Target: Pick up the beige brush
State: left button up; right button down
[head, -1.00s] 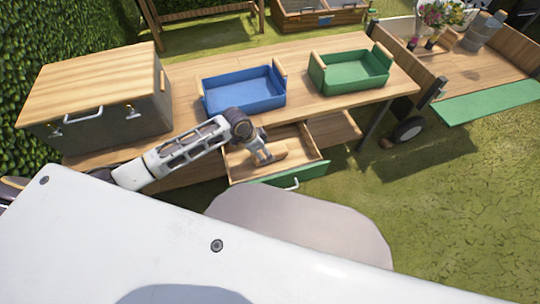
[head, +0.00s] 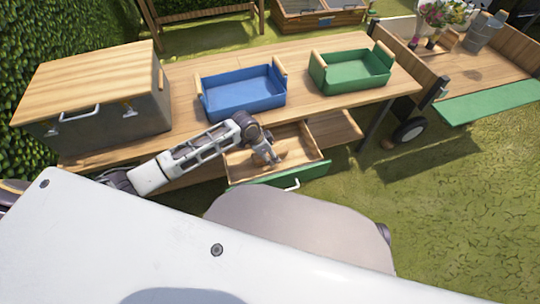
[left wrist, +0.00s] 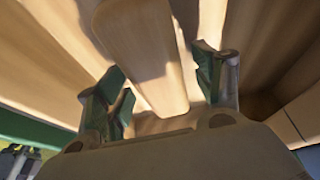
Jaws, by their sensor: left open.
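The beige brush (left wrist: 142,45) shows large in the left wrist view as a long, pale wooden shape inside the open drawer. My left gripper (left wrist: 163,80) is open, with one green-padded finger on each side of the brush. The fingers look apart from it. In the head view my left gripper (head: 270,158) reaches down into the drawer (head: 300,145), and the brush is largely hidden by it. My right gripper is not in view.
The green-fronted drawer stands pulled out under the wooden workbench (head: 180,107). A blue tray (head: 243,101) and a green tray (head: 350,82) sit on the bench above. A lidded grey box (head: 105,115) is at the left. Drawer walls are close around the gripper.

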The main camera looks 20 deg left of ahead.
pick_arm(q)
jog(key=c, duration=1.2)
jog(key=shift+o, duration=0.2)
jog(key=shift+r, duration=0.1)
